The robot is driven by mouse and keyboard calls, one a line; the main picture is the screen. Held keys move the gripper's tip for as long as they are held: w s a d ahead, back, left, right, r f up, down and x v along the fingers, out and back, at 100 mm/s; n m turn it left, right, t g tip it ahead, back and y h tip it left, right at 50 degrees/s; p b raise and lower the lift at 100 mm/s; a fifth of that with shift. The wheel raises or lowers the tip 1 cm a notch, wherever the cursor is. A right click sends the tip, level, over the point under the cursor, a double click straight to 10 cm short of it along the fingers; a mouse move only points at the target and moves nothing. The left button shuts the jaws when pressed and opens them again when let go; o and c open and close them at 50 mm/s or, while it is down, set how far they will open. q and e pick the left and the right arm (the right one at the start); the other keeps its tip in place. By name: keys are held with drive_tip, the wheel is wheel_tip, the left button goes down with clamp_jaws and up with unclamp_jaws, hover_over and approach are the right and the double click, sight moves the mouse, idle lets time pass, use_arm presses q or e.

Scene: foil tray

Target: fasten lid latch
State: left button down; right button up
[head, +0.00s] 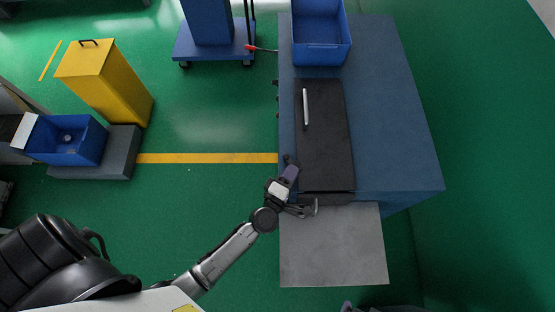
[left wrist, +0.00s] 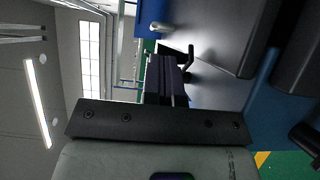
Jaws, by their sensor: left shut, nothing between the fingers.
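A flat black lidded case (head: 325,135) lies on the blue bench, with a pale bar handle (head: 306,108) along the left of its lid. My left gripper (head: 290,166) is at the case's near left edge, its fingers shut and empty. In the left wrist view the shut fingers (left wrist: 165,76) point toward a small black hooked part (left wrist: 188,57), which may be the latch. The dark lid (left wrist: 228,35) is beside it; I cannot tell whether they touch. A dark purplish part at the head view's bottom edge may be my right gripper, mostly cut off.
The blue bench (head: 395,130) is clear right of the case. A blue bin (head: 321,54) stands at its far end. A grey plate (head: 335,255) lies at the near end. A yellow bin (head: 110,85) and blue crate (head: 88,153) stand left, across open green floor.

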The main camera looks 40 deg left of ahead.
use_arm(q)
drive_tip(key=s+a+b, duration=0.1)
drive_tip(key=s, duration=1.3)
